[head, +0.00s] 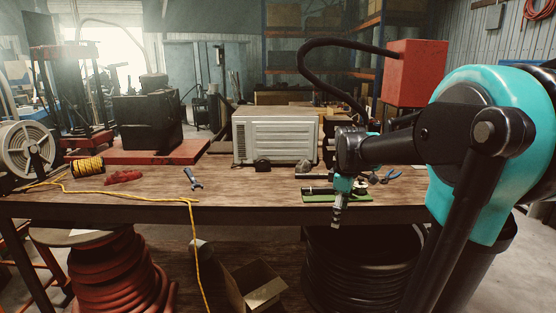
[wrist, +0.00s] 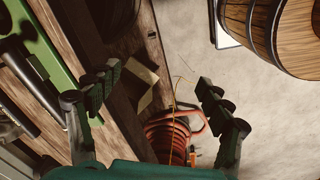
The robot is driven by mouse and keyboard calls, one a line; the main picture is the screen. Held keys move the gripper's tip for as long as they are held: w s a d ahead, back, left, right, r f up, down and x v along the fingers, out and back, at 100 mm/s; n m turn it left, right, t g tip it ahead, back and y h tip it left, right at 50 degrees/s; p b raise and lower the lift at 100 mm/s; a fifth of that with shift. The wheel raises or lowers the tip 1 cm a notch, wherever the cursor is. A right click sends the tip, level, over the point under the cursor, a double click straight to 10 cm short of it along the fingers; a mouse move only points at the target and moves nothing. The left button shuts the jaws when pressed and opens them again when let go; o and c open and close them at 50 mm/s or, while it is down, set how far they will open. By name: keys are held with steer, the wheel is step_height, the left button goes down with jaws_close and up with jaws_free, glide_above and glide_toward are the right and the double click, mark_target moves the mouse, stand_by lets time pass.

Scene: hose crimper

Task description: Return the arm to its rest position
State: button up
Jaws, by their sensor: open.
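My teal and black arm (head: 455,150) reaches in from the right of the head view, bent at its joints and stretched out over the front of the workbench (head: 130,208). My gripper (head: 339,214) hangs downward at its end, in front of a green mat (head: 322,197) near the bench's front edge. In the wrist view my gripper (wrist: 160,92) has its two dark padded fingers wide apart. Nothing is held between them. Beyond the gap lie the floor and a red hose coil (wrist: 170,135), below bench height.
A blue-handled tool (head: 193,179), a yellow rope spool (head: 87,166) and a white-grey machine (head: 275,137) stand or lie on the bench. A red box (head: 415,72) with a black hose is behind my arm. Below are a cardboard box (head: 257,290) and a black hose coil (head: 358,268).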

steer(key=s+f+m+t, duration=0.2)
steer(key=s+f+m, duration=1)
steer(key=s+f, duration=0.4)
steer(key=shift+s+a+f+m+t, duration=0.25)
steer(key=shift+s+f+m+t, duration=0.05)
steer(key=shift+s+f+t, duration=0.1)
